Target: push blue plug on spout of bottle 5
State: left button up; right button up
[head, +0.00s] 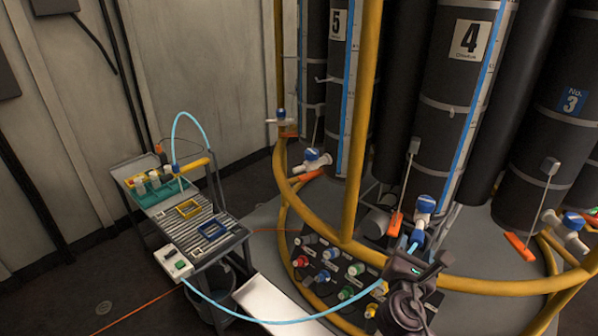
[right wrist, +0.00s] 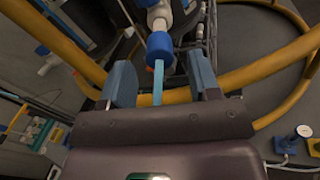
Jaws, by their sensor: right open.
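Bottle 5 (head: 312,60) is a tall dark cylinder, labelled 5, at the back. A white valve with a blue knob (head: 316,158) sits low in front of it; a similar valve shows at left in the right wrist view (right wrist: 48,64). My right gripper (head: 414,252) is below bottle 4 (head: 458,95), by its white valve (head: 424,208). In the right wrist view the open fingers (right wrist: 160,68) stand either side of a light-blue hose (right wrist: 158,84). A blue plug (right wrist: 159,46) is at the hose's end, against a white spout (right wrist: 159,14). My left gripper is out of view.
Yellow rails (head: 362,120) ring the bottles. Several coloured caps sit on a dark panel (head: 318,268) below. A cart (head: 205,232) with a green rack (head: 157,188) stands left. The light-blue hose (head: 235,312) runs from the cart toward my right gripper. Bottle 3 (head: 565,75) stands right.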

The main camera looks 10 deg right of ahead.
aim_at(416, 244)
jog(key=shift+p+x, duration=0.3)
jog(key=shift+x, duration=1.2)
jog(key=shift+w+d, duration=0.15)
jog(key=shift+w, duration=0.05)
jog(key=shift+p, duration=0.5)
jog(key=shift+c, duration=0.4)
grip_shut()
jog(key=shift+s, duration=0.1)
jog(key=shift+p+v, duration=0.65)
jog(key=shift+v, duration=2.05)
